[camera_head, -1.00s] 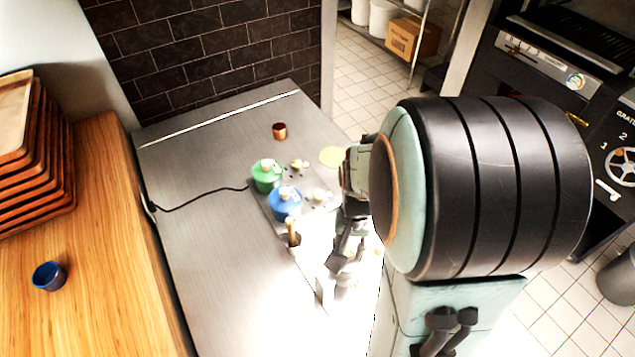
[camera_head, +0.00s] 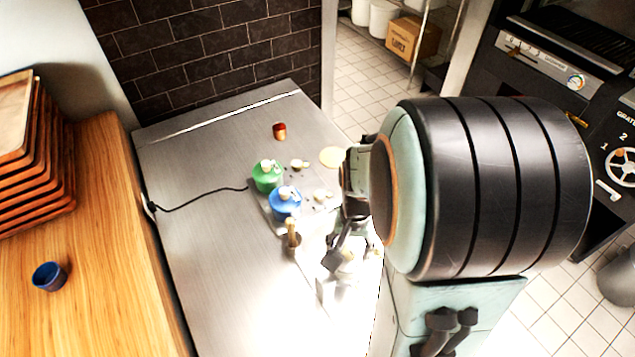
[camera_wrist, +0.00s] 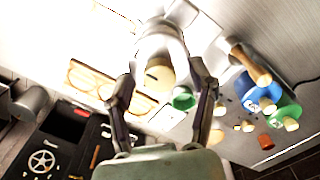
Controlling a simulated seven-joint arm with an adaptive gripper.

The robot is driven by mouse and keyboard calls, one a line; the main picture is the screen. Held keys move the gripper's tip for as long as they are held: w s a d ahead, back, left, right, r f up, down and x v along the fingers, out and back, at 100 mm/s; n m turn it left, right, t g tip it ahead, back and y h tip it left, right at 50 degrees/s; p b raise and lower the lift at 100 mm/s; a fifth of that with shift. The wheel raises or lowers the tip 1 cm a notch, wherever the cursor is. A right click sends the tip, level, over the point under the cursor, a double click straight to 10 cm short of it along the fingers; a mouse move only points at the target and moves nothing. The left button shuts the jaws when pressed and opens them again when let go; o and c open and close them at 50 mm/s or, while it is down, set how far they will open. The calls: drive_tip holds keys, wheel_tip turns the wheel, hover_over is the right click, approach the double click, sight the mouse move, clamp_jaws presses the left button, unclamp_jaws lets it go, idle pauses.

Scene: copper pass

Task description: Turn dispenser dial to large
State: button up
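A pale, shiny dispenser (camera_wrist: 160,40) stands on the steel counter, washed out by glare. A cream round part, apparently its dial (camera_wrist: 158,76), faces my wrist camera; its setting marks are unreadable. My gripper (camera_wrist: 162,74) is open, with one dark finger on each side of the dispenser's front. I cannot tell whether either finger touches it. In the head view my gripper (camera_head: 343,250) is over the bright end of the counter, and my arm hides part of the dispenser area.
Green (camera_head: 267,176) and blue (camera_head: 285,203) canisters stand beside the dispenser, with a wooden-handled tool (camera_head: 292,233) close by. A copper cup (camera_head: 279,131) stands farther back. The left part of the steel counter (camera_head: 200,230) is clear except for a black cable (camera_head: 205,196).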

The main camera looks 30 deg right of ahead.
sight(349, 249)
drive_tip(key=shift+r, duration=0.1)
wheel_tip(349, 249, up, 12)
idle(0.4)
